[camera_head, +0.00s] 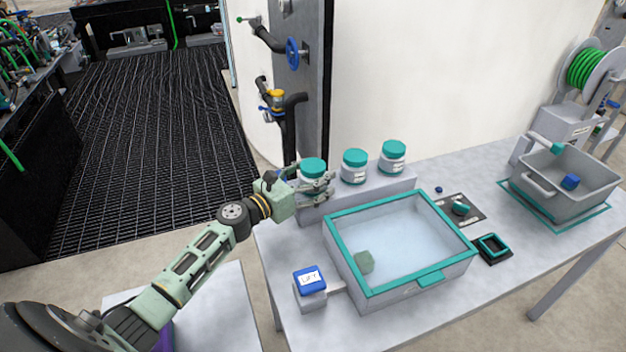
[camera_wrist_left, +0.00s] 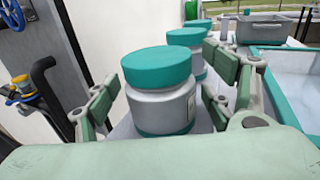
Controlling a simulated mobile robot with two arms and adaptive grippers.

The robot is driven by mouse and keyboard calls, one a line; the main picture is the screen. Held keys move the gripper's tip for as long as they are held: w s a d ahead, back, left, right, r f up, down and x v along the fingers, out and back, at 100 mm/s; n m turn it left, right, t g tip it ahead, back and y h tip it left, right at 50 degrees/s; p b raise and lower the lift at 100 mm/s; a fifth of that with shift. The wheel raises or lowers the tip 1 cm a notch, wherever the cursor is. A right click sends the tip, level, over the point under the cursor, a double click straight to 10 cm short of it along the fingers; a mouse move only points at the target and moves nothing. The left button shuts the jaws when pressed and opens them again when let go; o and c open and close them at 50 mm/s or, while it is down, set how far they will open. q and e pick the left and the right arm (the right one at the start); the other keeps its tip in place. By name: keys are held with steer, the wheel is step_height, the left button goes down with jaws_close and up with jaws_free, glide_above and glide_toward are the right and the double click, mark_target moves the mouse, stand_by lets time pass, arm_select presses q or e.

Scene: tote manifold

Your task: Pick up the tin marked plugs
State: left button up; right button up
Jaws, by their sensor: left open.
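Three grey tins with teal lids stand in a row on a raised grey ledge: a left tin (camera_head: 313,168), a middle tin (camera_head: 355,167) and a right tin (camera_head: 392,158). They carry small pale labels that I cannot read, so I cannot tell which is marked plugs. My left gripper (camera_head: 318,187) is open at the left tin, with its fingers on either side of it. In the left wrist view the left tin (camera_wrist_left: 160,98) stands upright between the spread finger pads, with gaps visible. The other tins line up behind it. My right gripper is not in view.
A teal-rimmed clear-topped tote (camera_head: 473,252) stands in front of the ledge (camera_head: 385,190). A blue-topped box (camera_head: 310,281) with a label sits left of it. A grey bin (camera_head: 541,188) holding a blue block is at the right. A blue handwheel (camera_head: 292,51) and pipes are behind.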

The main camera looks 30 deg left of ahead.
mark_target(318, 166)
arm_select(q)
steer(key=c, duration=1.3)
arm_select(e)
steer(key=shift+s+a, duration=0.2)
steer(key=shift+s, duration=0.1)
arm_select(q)
steer(key=shift+r, duration=0.6)
steer(key=r+p, duration=0.1)
steer(key=r, duration=0.1)
steer(key=d+r+p, duration=0.1)
steer(key=r, duration=0.1)
steer(key=shift+w+d+r+p, duration=0.15)
steer(key=shift+w+r+p, duration=0.05)
steer(key=shift+p, duration=0.1)
steer(key=w+d+r+p, duration=0.3)
steer(key=d+r+p, duration=0.2)
steer(key=d, duration=0.5)
steer(key=shift+r+p, duration=0.2)
steer(key=shift+p, duration=0.7)
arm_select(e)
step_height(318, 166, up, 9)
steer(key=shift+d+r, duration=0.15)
